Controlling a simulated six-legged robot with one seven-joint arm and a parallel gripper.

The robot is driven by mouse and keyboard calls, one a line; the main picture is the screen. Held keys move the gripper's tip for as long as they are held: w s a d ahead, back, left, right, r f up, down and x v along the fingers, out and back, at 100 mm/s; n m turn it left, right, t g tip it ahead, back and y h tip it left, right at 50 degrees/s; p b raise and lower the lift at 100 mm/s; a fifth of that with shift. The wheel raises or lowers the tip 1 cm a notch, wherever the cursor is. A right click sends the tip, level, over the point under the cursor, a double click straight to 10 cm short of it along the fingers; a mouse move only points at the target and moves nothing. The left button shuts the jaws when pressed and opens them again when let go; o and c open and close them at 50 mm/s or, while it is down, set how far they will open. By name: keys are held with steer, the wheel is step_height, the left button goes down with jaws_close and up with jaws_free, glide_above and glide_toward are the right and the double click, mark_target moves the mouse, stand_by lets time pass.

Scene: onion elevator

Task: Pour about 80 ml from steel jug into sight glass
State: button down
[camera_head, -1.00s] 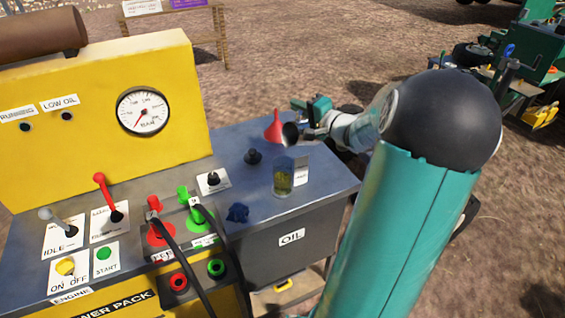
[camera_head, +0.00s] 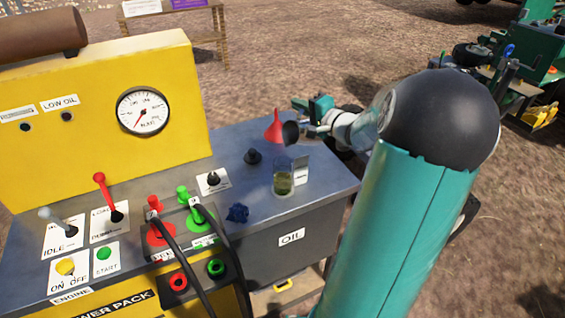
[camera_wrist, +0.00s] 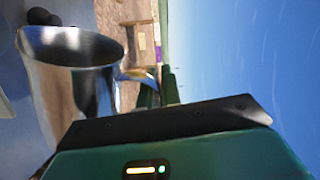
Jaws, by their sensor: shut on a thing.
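The steel jug (camera_head: 291,133) is held above the oil tank top, tipped with its dark mouth facing left. In the wrist view the shiny jug (camera_wrist: 75,85) fills the left side, with its handle reaching toward my gripper (camera_wrist: 155,88). My gripper (camera_head: 314,120) is shut on the jug's handle, though the fingertips are hard to make out. The sight glass (camera_head: 284,178) stands upright on the tank top, below the jug. It holds dark olive liquid in its lower part and looks clear above. I see no stream between jug and glass. The jug's contents are hidden.
A red funnel (camera_head: 274,127) is just left of the jug. A black cap (camera_head: 253,156), a white card (camera_head: 301,170) and a blue rag (camera_head: 238,213) are around the glass. Levers and hose couplings (camera_head: 190,215) stand to the left. The tank top (camera_head: 325,185) is bare at right.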

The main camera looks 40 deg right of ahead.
steer(key=shift+d+r+m, duration=0.25)
steer(key=shift+d+m, duration=0.6)
steer(key=shift+m, duration=0.35)
steer(key=shift+d, duration=0.1)
steer(key=d+m, duration=0.2)
steer(key=m, duration=0.1)
steer(key=shift+d, duration=0.1)
steer(key=shift+d+f+m, duration=0.85)
steer(key=shift+m, duration=0.05)
steer(key=d+f+m, duration=0.4)
steer(key=d+m, duration=0.1)
steer(key=shift+f+m, duration=0.15)
steer(key=shift+m, duration=0.25)
